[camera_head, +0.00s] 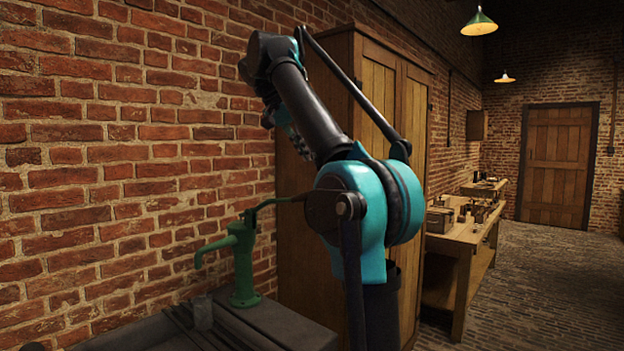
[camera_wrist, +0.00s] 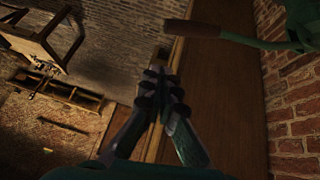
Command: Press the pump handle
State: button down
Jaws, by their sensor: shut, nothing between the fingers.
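The green pump (camera_head: 243,262) stands upright on the dark counter by the brick wall, its spout to the left. Its handle (camera_head: 272,203) reaches right from the top and passes behind my arm, which hides its end. In the wrist view the handle's brown grip (camera_wrist: 192,28) lies across the top, with the green pump body (camera_wrist: 303,22) at the top right. My gripper (camera_wrist: 163,82) is shut and empty. Its fingertips appear just below and left of the grip in that picture, apart from it. In the head view my arm mostly hides the gripper.
A glass (camera_head: 203,313) stands on the counter (camera_head: 290,328) below the spout. A tall wooden cupboard (camera_head: 300,255) stands right behind the pump and my arm. A wooden workbench (camera_head: 455,240) with small items is farther right. The brick floor on the right is clear.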

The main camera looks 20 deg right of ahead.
jog(key=x, duration=0.4)
jog(key=shift+f, duration=0.35)
jog(key=shift+s+a+f, duration=0.1)
jog(key=shift+s+f, duration=0.05)
jog(key=shift+f, duration=0.35)
jog(key=shift+s+f, duration=0.15)
jog(key=shift+f, duration=0.65)
jog(key=shift+s+f, duration=0.15)
jog(key=shift+f, duration=0.15)
jog(key=shift+f, duration=0.1)
